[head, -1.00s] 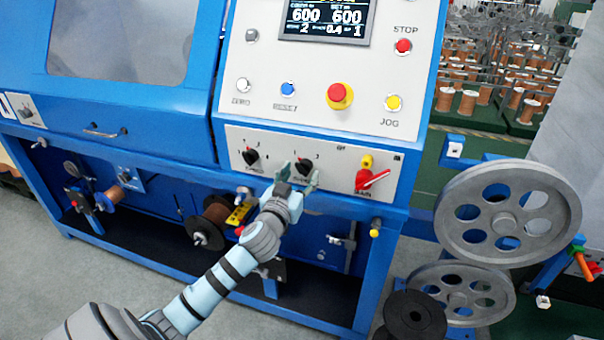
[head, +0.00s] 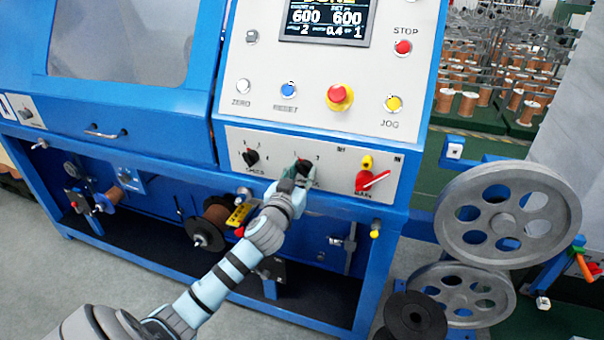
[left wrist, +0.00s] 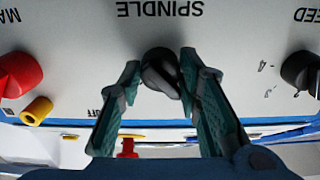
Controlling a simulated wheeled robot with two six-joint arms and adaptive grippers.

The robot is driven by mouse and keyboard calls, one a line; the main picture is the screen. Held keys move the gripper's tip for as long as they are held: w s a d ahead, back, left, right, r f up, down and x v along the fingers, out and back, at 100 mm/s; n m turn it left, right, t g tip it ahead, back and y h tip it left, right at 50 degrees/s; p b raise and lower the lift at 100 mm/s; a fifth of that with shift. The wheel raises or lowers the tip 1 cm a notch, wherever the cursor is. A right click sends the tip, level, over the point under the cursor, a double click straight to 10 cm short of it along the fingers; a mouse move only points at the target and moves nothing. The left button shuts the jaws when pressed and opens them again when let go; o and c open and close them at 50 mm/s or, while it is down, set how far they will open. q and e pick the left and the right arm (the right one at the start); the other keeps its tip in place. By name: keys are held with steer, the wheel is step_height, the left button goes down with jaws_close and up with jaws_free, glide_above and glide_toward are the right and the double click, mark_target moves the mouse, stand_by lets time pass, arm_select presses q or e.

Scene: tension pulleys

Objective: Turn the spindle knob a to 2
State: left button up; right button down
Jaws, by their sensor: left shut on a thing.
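The spindle knob (head: 303,165) is a small black knob on the white lower panel of the blue machine. In the left wrist view the knob (left wrist: 160,70) sits under the upside-down word SPINDLE, and its pointer end leans toward the lower right of that picture. My left gripper (head: 303,172) is at the panel with its teal fingers on either side of the knob, shut on it. In the left wrist view the left gripper's fingers (left wrist: 160,80) flank the knob. In the head view the fingers and wrist partly hide the knob and its label. My right gripper is not in view.
The speed knob (head: 251,157) is left of the spindle knob. Buttons and a red emergency stop (head: 339,96) are above. Large grey pulleys (head: 508,213) stand at the right.

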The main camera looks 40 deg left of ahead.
arm_select(q)
steer(key=shift+m, duration=0.4)
steer(key=m+p, duration=0.2)
steer(key=shift+r+m, duration=0.1)
steer(key=shift+m, duration=0.2)
steer(key=m+p, duration=0.2)
steer(key=m, duration=0.3)
steer(key=m+p, duration=0.1)
steer(key=m, duration=0.4)
steer(key=shift+p, duration=0.4)
steer(key=shift+m+p, duration=0.65)
steer(key=shift+m, duration=1.65)
steer(key=o, duration=1.2)
steer(key=shift+c, duration=0.2)
